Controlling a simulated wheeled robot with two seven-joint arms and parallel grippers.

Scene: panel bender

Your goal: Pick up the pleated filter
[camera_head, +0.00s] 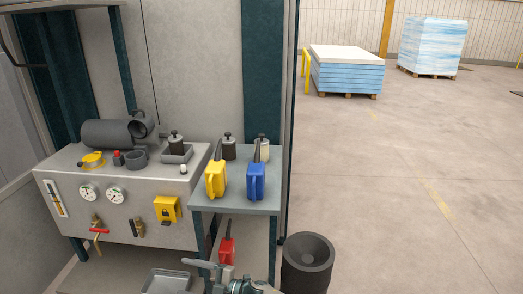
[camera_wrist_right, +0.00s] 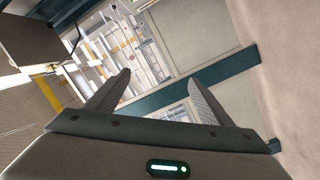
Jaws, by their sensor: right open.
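No part is clearly recognisable as the pleated filter. Candidates are several small canisters with dark knobbed tops: a pale one (camera_head: 264,152) behind the blue jug, a dark one (camera_head: 229,150) beside it, and a dark one (camera_head: 176,146) in a square tray on the bench. Pleats are too small to make out. My right gripper (camera_head: 206,267) is low in front of the side stand, below and apart from all of these. In the right wrist view its jaws (camera_wrist_right: 160,78) are open and empty, with walls and a distant structure beyond. My left gripper is not in view.
A grey bench (camera_head: 185,220) carries a dark cylinder (camera_head: 105,133), gauges and valves. A yellow jug (camera_head: 215,180) and a blue jug (camera_head: 256,182) stand on the side stand (camera_head: 235,205). A red jug (camera_head: 226,250) is below.

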